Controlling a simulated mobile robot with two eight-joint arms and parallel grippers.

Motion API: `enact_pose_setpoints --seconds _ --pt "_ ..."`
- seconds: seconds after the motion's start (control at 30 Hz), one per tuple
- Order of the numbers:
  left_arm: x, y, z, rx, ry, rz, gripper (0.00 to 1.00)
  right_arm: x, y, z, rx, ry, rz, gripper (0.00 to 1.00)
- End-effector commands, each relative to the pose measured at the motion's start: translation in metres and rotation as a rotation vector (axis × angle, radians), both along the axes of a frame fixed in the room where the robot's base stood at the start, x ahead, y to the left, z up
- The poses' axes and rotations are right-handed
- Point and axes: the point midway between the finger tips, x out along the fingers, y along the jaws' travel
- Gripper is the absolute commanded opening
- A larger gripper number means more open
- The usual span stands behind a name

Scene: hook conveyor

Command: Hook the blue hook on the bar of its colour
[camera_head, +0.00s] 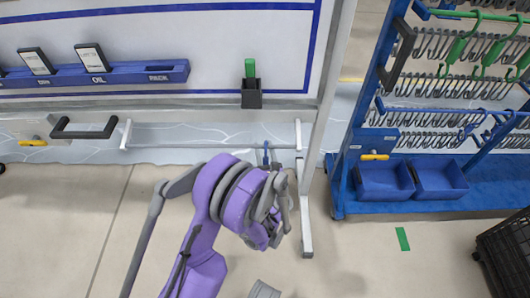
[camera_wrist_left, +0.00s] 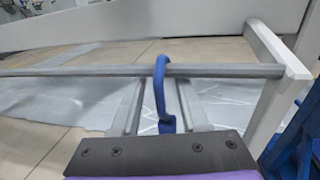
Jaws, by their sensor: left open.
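The blue hook (camera_wrist_left: 160,92) hangs over a thin grey bar (camera_wrist_left: 70,71) in the left wrist view, its curved top looped around the bar. In the head view the hook (camera_head: 266,153) is small, near the right end of the same bar (camera_head: 200,147). My left gripper (camera_head: 278,201) is open just below and in front of the hook. In the wrist view its two fingers stand apart on either side of the hook's lower part. The hook's lower end is hidden behind the dark gripper plate. My right gripper is not in view.
A blue rack (camera_head: 340,185) on the right carries rows of metal hooks, with green hooks (camera_head: 458,48) above and blue hooks (camera_head: 480,118) lower. Two blue bins (camera_head: 385,180) sit at its base. A white upright (camera_head: 312,160) stands between. Open floor lies in front.

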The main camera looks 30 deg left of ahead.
Motion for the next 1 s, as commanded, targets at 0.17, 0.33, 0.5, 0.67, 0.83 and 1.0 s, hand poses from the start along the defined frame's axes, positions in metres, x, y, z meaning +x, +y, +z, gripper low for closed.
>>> enact_pose_setpoints --seconds 0.17,0.33,0.5,0.67,0.83,1.0 --pt "-0.0001 -0.0002 0.0001 0.000 0.000 0.000 0.41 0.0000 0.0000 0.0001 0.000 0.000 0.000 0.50" --pt "-0.0001 -0.0004 0.0000 0.000 0.000 0.000 0.10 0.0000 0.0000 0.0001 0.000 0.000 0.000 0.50" --pt "-0.0002 -0.0004 0.0001 0.000 0.000 0.000 0.00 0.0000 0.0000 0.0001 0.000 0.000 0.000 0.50" --pt "-0.0002 -0.0004 0.0001 0.000 0.000 0.000 0.00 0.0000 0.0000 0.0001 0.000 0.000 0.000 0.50" --pt "-0.0002 -0.0005 0.0000 0.000 0.000 0.000 0.00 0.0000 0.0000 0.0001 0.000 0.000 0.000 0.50" --pt "-0.0002 -0.0005 0.0001 0.000 0.000 0.000 0.00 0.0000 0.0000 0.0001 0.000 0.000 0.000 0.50"
